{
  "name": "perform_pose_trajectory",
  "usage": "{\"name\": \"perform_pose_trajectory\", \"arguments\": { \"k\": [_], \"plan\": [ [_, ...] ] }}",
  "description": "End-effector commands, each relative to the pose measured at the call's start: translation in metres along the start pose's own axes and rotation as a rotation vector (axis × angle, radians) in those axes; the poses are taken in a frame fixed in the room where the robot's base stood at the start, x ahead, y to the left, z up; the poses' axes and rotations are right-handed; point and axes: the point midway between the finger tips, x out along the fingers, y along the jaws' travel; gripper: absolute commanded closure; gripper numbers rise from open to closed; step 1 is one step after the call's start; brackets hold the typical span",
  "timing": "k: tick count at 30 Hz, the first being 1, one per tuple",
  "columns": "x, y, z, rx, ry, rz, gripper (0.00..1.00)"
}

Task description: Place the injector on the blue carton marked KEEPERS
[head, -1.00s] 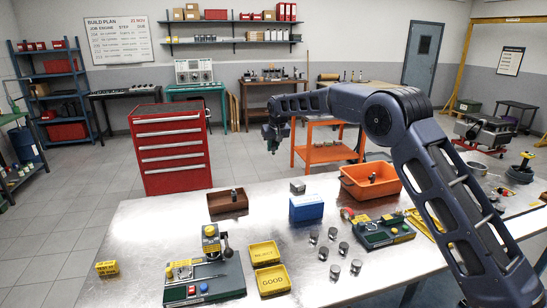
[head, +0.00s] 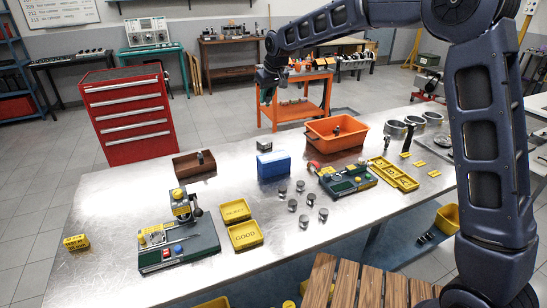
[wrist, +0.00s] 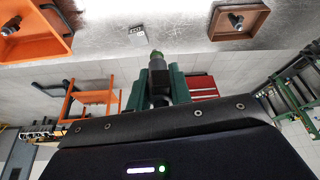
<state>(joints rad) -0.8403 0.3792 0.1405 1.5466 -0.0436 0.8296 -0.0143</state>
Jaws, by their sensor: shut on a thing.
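My gripper (wrist: 157,88) is shut on the injector (wrist: 156,66), a dark cylinder with a green tip, held between green jaws in the wrist view. In the head view my gripper (head: 267,88) hangs in the air, above and slightly left of the blue carton in the picture, clear of it. The held injector is too small to make out well there. The blue carton (head: 273,166) stands on the metal table; its marking is not legible. It does not show in the wrist view.
A small grey box (head: 264,145) stands just behind the carton. An orange bin (head: 318,139) is to its right and a brown tray (head: 184,168) to its left, each holding a dark part. Several pistons (head: 304,221) stand in front right. Yellow trays (head: 245,236) lie in front.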

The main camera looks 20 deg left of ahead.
Motion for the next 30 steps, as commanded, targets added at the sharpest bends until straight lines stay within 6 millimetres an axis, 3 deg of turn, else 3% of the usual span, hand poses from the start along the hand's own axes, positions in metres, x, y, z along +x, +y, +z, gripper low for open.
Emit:
{"name": "perform_pose_trajectory", "arguments": {
  "k": [6,11,30],
  "plan": [
    [-0.016,0.0,0.025,-0.023,0.002,0.0,1.0],
    [-0.009,-0.001,0.033,-0.029,-0.002,0.0,1.0],
    [0.112,-0.001,0.083,-0.029,-0.002,-0.001,1.0]
  ]
}}
